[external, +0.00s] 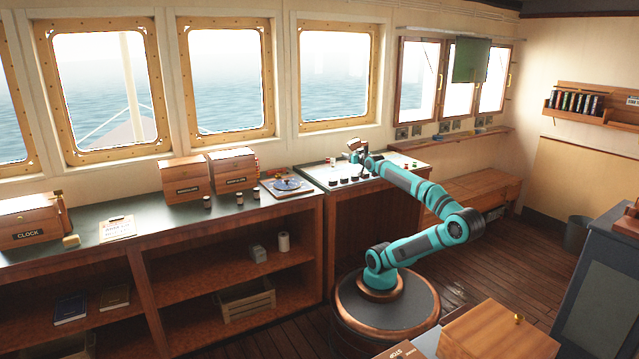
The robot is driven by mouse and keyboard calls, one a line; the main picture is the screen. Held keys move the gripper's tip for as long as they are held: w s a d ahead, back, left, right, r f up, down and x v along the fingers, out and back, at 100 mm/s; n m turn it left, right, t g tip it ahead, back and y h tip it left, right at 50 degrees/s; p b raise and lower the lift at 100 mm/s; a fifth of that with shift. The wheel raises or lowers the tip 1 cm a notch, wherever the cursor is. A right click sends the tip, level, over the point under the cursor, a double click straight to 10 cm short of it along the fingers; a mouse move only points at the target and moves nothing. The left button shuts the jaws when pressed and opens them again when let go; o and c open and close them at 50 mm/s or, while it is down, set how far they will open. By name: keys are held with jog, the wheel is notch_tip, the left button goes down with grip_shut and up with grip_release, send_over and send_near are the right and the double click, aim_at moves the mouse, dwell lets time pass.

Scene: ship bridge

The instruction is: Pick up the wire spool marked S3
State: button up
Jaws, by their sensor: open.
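My gripper (356,151) is over the back of the pale-topped desk at the middle, at the end of my outstretched teal arm. It is small in view; its jaws are open and I see nothing held in them. Several small dark pieces (345,180) stand in a row on the desk top, below and in front of the gripper. They may be wire spools, but they are too small to tell, and no S3 mark can be read. Parts of the desk top are hidden behind my arm.
Windows stand behind. A wooden bench (480,188) lies right. A lidded wooden box (490,335) is in the foreground.

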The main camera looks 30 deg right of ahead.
jog(key=w+a+r+n+g+y, duration=0.2)
jog(key=w+a+g+y, duration=0.1)
jog(key=w+a, duration=0.55)
jog(key=n+g, duration=0.8)
jog(key=g, duration=0.4)
send_over(241, 194)
jog(key=s+d, duration=0.4)
jog(key=s, duration=0.1)
notch_tip(241, 194, down, 5)
jog(key=x, duration=0.7)
jog(key=w+x, duration=0.1)
jog(key=x, duration=0.3)
jog(key=shift+a+r, duration=0.2)
jog(key=shift+a, duration=0.1)
jog(key=shift+t, duration=0.3)
jog(key=shift+w+x, duration=0.15)
jog(key=shift+x, duration=1.3)
jog(key=shift+w+x, duration=0.2)
jog(key=shift+x, duration=1.25)
jog(key=shift+r, duration=0.1)
jog(key=shift+c, duration=0.4)
